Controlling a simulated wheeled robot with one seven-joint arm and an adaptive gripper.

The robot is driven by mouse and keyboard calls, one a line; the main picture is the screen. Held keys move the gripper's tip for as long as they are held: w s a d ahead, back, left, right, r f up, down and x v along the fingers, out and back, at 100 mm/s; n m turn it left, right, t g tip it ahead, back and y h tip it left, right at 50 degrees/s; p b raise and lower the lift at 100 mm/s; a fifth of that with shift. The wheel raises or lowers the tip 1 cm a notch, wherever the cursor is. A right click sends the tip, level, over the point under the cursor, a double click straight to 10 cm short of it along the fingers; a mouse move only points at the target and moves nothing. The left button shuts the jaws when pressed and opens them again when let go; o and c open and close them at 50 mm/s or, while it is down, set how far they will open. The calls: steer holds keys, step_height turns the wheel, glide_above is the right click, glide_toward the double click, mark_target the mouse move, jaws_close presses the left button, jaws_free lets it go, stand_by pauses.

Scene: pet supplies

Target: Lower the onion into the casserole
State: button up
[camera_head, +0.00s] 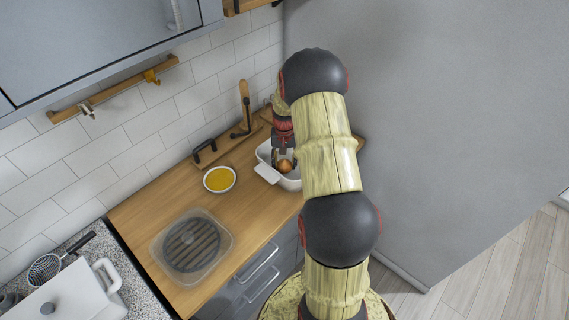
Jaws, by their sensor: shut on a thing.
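The onion (285,166) is a small brown-orange ball at the lower end of my gripper (283,160). My gripper points down and is shut on the onion. The casserole (268,173) is a white rectangular dish with handles, on the wooden counter against the back right. The onion and fingertips show over the casserole's opening, within its rim in this view. I cannot tell whether the onion touches the casserole's floor. My arm hides the right side of the casserole.
A white bowl of yellow liquid (219,179) stands left of the casserole. A clear container with a dark ribbed content (192,246) is nearer the front. A wooden board (226,150) with a black handle lies by the tiled wall. A grey wall (430,120) closes the right side.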

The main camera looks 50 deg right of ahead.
steer(key=shift+f+b, duration=0.6)
steer(key=shift+f, duration=0.55)
stand_by(0.6)
steer(key=o, duration=1.3)
step_height(320, 180, up, 12)
